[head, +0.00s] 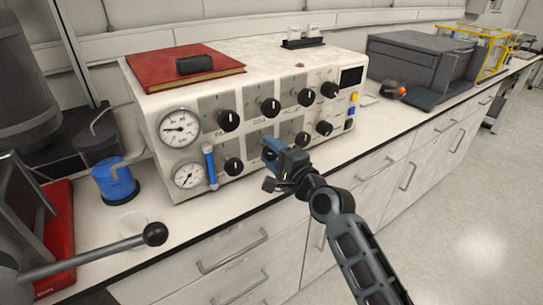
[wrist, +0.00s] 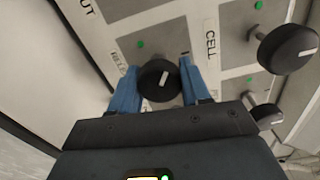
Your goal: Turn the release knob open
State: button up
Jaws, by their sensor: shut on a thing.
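The release knob (wrist: 157,82) is a round black knob with a white pointer mark, seen in the wrist view. A partly covered label beginning "REL" lies beside it. The pointer mark leans slightly to the right in that view. My gripper's blue fingers (wrist: 158,64) stand on both sides of the knob and are shut on it. In the head view my gripper (head: 271,152) is at the lower row of the white control panel (head: 262,130), and it hides this knob.
Several other black knobs, such as one at lower left (head: 233,166), surround it closely. Two gauges (head: 180,128) and a blue tube (head: 210,166) are at the panel's left. A red book (head: 160,69) lies on top. A black-ended lever (head: 154,234) juts out at front left.

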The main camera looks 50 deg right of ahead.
jog(key=n+b, duration=0.3)
jog(key=n, duration=0.4)
jog(key=shift+f, duration=0.2)
jog(key=n+b, duration=0.3)
jog(key=n, duration=0.2)
jog(key=shift+r+n, duration=0.15)
jog(key=shift+n, duration=0.15)
jog(key=o, duration=1.1)
jog(key=shift+c, duration=0.2)
jog(key=shift+r, duration=0.1)
jog(key=v, duration=0.8)
jog(key=shift+b, duration=0.35)
